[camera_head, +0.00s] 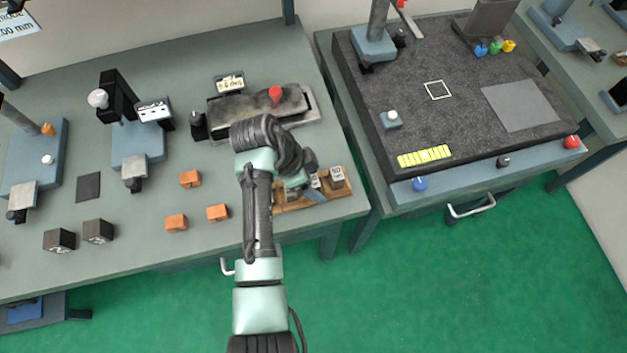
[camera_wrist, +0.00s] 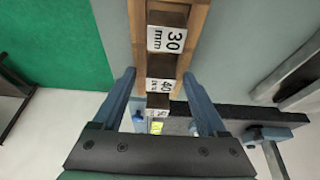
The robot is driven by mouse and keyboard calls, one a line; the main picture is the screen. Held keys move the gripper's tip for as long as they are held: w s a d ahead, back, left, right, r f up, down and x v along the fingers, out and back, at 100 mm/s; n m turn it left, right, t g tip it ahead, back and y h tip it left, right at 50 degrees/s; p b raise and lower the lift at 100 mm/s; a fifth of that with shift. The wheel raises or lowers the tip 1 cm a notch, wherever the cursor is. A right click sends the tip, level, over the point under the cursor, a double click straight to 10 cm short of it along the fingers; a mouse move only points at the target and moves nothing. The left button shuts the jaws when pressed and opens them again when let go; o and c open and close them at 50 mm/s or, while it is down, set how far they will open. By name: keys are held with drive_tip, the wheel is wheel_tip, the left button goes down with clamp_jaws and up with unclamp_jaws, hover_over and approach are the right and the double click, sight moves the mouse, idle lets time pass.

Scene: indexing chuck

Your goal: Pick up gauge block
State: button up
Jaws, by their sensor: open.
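Gauge blocks with white labels stand in a wooden rack (camera_head: 318,197); the rack also shows in the wrist view (camera_wrist: 137,30). In the wrist view one block reads 30 mm (camera_wrist: 167,39) and the one beyond it seems to read 40 (camera_wrist: 159,85). A third block (camera_wrist: 158,103) lies farther along, its label partly hidden. In the head view a block (camera_head: 337,178) stands at the rack's right end. My gripper (camera_wrist: 158,76) is open, with its fingers on either side of the rack near the 40 block. Nothing is held. My arm hides the rack's left part in the head view.
A dark plate with a red knob (camera_head: 275,93) lies behind my arm. Orange blocks (camera_head: 190,178) and dark numbered cubes (camera_head: 97,231) sit to the left. A granite plate (camera_head: 460,110) stands across a gap to the right. The bench's front edge is close to the rack.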

clamp_jaws()
idle(0.3)
drive_tip(key=shift+r, duration=0.1)
